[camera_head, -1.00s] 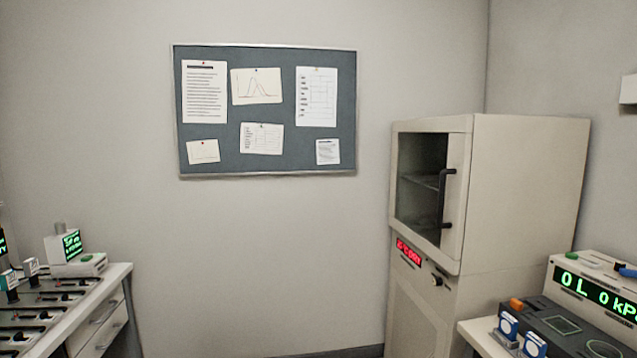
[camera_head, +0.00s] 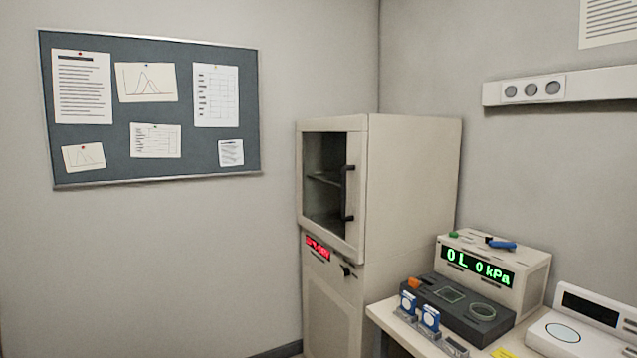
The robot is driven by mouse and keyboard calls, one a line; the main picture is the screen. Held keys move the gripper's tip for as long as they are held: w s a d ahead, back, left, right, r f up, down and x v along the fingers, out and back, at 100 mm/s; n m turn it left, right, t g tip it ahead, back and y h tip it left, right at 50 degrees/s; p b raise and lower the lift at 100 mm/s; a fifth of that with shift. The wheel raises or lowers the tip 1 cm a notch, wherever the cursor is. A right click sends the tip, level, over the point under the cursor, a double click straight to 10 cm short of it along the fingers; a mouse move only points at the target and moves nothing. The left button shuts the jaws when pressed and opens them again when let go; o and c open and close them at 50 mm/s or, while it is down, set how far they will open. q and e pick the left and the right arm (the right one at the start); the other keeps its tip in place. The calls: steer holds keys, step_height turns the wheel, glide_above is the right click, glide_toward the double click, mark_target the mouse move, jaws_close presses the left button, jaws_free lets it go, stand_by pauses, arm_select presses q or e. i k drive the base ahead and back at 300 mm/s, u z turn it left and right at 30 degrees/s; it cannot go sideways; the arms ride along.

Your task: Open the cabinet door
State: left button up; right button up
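The cabinet (camera_head: 410,180) is a tall cream unit standing in the room's corner. Its upper door (camera_head: 355,215) has a dark glass window (camera_head: 322,180) with a shelf visible behind it, and the door looks closed. A black vertical bar handle (camera_head: 347,193) is on the door's right side. Below the door are a red display (camera_head: 318,248) and a small dark knob or lock (camera_head: 346,271). Neither of my grippers is in view.
A bench (camera_head: 385,312) at the lower right, close beside the cabinet, holds a pressure display unit (camera_head: 530,283), a dark tray device (camera_head: 480,322), blue-white items and a white scale (camera_head: 590,335). A notice board (camera_head: 110,160) hangs at left.

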mark_target(353, 175)
steer(key=u, duration=1.15)
steer(key=i, duration=1.65)
steer(key=z, duration=3.25)
